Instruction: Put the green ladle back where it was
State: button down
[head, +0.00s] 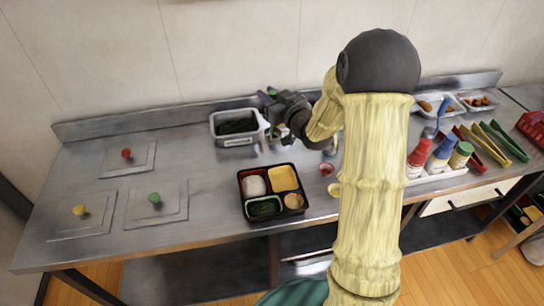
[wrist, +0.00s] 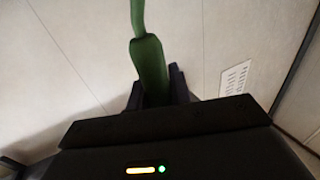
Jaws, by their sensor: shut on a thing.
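My gripper (head: 276,127) is above the back of the steel counter, beside the right end of a metal pan (head: 236,136) of dark green food. In the wrist view my gripper (wrist: 156,88) is shut on the green ladle (wrist: 150,66), whose handle stands between the two dark fingers and runs up out of the picture. In the head view only a small green tip of the ladle (head: 272,91) shows above my gripper. The ladle's bowl is not clearly seen. The spot the ladle came from cannot be told.
A black bento tray (head: 269,220) with several filled compartments sits at the front. Lids with red (head: 127,153), green (head: 155,198) and yellow (head: 79,210) knobs lie left. Bottles (head: 419,153), tongs (head: 508,140) and fried-food pans (head: 440,103) are right. My arm hides the counter's middle right.

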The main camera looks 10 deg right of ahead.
send_over(268, 131)
jog(key=f, duration=0.5)
jog(key=shift+w+d+f, duration=0.1)
jog(key=shift+d+f, duration=0.1)
jog(key=shift+f, duration=0.2)
jog(key=shift+f, duration=0.1)
notch_tip(268, 131, down, 4)
jog(key=shift+w+f, duration=0.1)
jog(key=shift+w, duration=0.05)
jog(key=shift+s+d, duration=0.15)
jog(key=shift+s, duration=0.05)
jog(key=c, duration=1.3)
grip_release()
jog(key=shift+w+a, duration=0.1)
jog(key=shift+a, duration=0.1)
